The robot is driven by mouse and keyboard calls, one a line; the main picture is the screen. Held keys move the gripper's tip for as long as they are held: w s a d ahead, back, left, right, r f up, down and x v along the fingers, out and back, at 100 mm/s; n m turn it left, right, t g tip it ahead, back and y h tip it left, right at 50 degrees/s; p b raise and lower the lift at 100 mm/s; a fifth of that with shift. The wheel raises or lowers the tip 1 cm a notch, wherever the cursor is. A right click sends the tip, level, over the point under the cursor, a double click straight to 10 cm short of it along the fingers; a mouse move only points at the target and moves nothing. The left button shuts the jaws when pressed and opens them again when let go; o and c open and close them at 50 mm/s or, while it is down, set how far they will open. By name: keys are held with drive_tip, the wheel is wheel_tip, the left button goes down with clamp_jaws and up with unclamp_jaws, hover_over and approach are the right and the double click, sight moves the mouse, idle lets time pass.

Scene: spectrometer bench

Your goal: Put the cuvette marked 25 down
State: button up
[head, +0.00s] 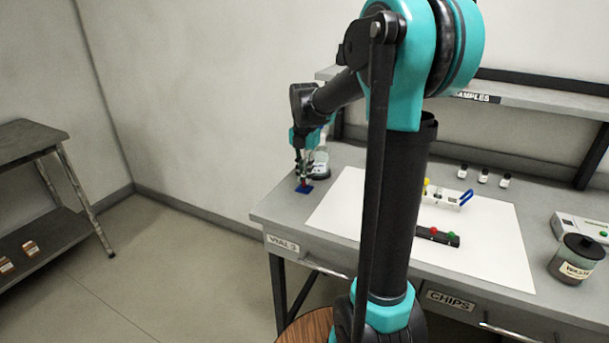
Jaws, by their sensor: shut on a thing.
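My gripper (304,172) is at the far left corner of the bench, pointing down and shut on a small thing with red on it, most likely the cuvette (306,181). The fingers hide most of it, and no number can be read. It is just above or on a small blue pad (304,189); I cannot tell whether it touches.
A clear, dark-based vessel (320,168) stands close behind my gripper. A white sheet (340,215) covers the bench middle. A waste jar (577,262) stands right.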

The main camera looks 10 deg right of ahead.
drive_tip(key=shift+f, duration=0.2)
drive_tip(key=o, duration=0.8)
drive_tip(key=shift+c, duration=0.2)
wheel_tip(320, 180, up, 12)
drive_tip(key=shift+r, duration=0.1)
